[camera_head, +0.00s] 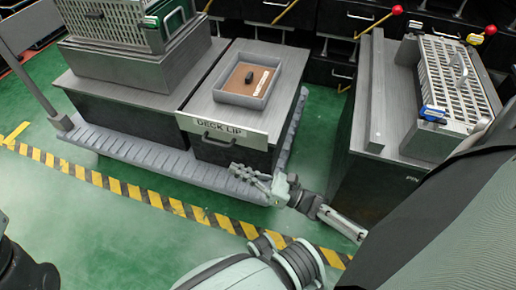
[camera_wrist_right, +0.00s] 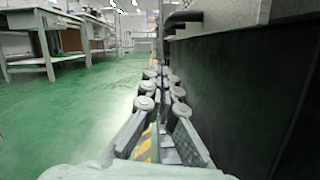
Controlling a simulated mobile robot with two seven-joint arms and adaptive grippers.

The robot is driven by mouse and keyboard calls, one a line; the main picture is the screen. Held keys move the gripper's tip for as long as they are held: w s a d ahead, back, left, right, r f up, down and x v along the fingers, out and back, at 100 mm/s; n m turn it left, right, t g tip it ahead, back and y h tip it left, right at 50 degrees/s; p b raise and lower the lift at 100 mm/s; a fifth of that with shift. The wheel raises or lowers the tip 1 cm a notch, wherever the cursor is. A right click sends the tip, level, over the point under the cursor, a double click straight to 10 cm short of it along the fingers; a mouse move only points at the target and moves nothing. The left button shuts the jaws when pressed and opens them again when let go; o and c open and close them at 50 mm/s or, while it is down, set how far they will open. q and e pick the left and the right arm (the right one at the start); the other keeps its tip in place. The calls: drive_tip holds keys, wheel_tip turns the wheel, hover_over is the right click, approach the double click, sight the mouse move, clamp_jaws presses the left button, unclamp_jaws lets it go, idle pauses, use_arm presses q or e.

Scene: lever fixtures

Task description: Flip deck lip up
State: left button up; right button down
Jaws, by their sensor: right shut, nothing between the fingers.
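The deck lip fixture is a black box with a grey top; its front carries a light plate marked DECK LIP (camera_head: 222,128) in the head view. A dark bar handle (camera_head: 217,138) sits on the front at that plate. My right gripper (camera_head: 238,170) is low in front of the box, below the handle and apart from it. It is shut and empty. In the right wrist view its fingers (camera_wrist_right: 160,88) point along the dark front face (camera_wrist_right: 235,90), with a dark handle (camera_wrist_right: 183,18) above and ahead. My left gripper is out of view.
A grey tray (camera_head: 220,96) with a small black object lies on the box top. A ribbed grey platform edge (camera_head: 140,150) runs around the base. Green floor with a yellow-black stripe (camera_head: 135,192) is open in front.

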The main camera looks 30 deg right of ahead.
drive_tip(key=v, duration=0.6)
drive_tip(key=shift+w, duration=0.1)
idle(0.3)
